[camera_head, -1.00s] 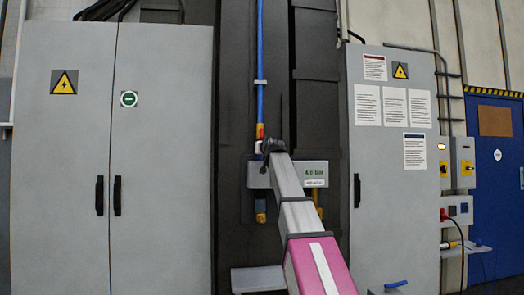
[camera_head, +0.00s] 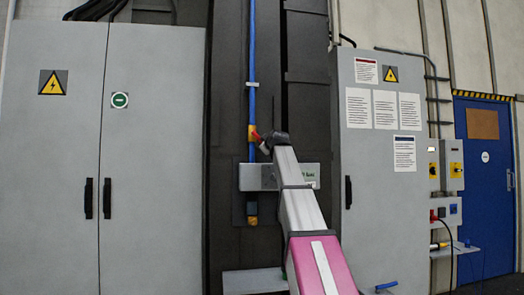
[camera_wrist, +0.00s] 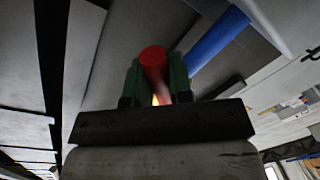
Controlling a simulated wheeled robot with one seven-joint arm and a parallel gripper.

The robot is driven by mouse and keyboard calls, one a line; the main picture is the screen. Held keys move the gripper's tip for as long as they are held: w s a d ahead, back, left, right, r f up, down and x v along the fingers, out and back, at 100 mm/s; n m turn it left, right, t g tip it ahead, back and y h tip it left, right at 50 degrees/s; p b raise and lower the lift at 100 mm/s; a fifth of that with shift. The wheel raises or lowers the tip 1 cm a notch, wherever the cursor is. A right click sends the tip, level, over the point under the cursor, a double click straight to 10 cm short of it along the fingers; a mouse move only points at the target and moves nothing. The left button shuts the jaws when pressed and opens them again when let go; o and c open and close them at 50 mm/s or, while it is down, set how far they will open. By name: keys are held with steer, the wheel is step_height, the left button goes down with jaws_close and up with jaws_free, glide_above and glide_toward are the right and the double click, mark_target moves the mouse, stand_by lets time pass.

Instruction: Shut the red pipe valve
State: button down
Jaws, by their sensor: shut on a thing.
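The red valve lever (camera_head: 257,137) sits on the vertical blue pipe (camera_head: 252,100), by a yellow fitting (camera_head: 251,132). In the head view it slants down to the right, toward my gripper (camera_head: 268,143). In the wrist view the red lever (camera_wrist: 153,58) stands between the two green fingers of my gripper (camera_wrist: 154,80), which is shut on it. The blue pipe (camera_wrist: 217,40) runs off to the upper right there. My gripper and arm hide part of the valve in the head view.
A grey gauge box (camera_head: 255,177) is behind my arm, its label partly covered. Grey cabinets stand left (camera_head: 150,170) and right (camera_head: 385,200). A small shelf (camera_head: 250,282) juts out low down. A blue door (camera_head: 485,180) is at far right.

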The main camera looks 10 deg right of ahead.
steer(key=d+r+n, duration=0.1)
steer(key=n, duration=0.1)
steer(key=d+r+n, duration=0.1)
steer(key=r+n, duration=0.1)
steer(key=shift+h, duration=0.3)
steer(key=shift+d+r+n, duration=0.25)
steer(key=shift+r+n, duration=0.5)
steer(key=shift+n, duration=0.45)
steer(key=shift+r+n+h, duration=0.3)
steer(key=shift+r+n, duration=0.55)
steer(key=shift+n, duration=0.25)
steer(key=c, duration=1)
jaws_free()
steer(key=shift+s, duration=0.1)
steer(key=s, duration=0.7)
steer(key=s+r, duration=0.1)
steer(key=s, duration=0.2)
steer(key=shift+s+r, duration=0.1)
steer(key=shift+s, duration=0.2)
